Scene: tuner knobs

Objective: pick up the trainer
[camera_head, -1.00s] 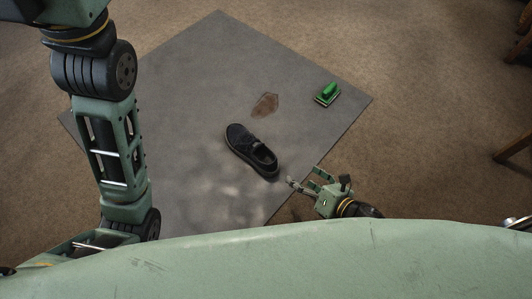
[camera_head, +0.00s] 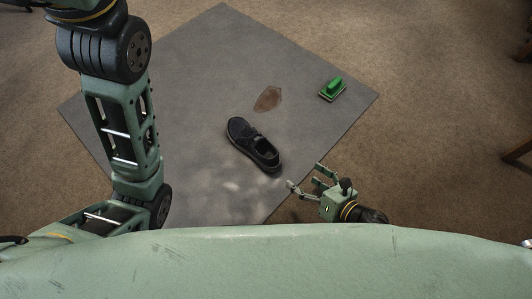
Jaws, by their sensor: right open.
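The trainer (camera_head: 254,145), a dark shoe, lies upright on the grey mat (camera_head: 200,70), its heel and opening toward the lower right. My right gripper (camera_head: 306,180) is open and empty at the mat's lower right edge, a short way below and right of the heel. Its fingers point up and left, and it does not touch the trainer. My left arm stands at the left of the view; its gripper does not show.
A green brush-like block (camera_head: 333,89) sits near the mat's right corner. A brown stain or flat patch (camera_head: 268,98) lies above the trainer. Dark wooden furniture legs (camera_head: 518,152) stand at the right edge. Brown carpet surrounds the mat.

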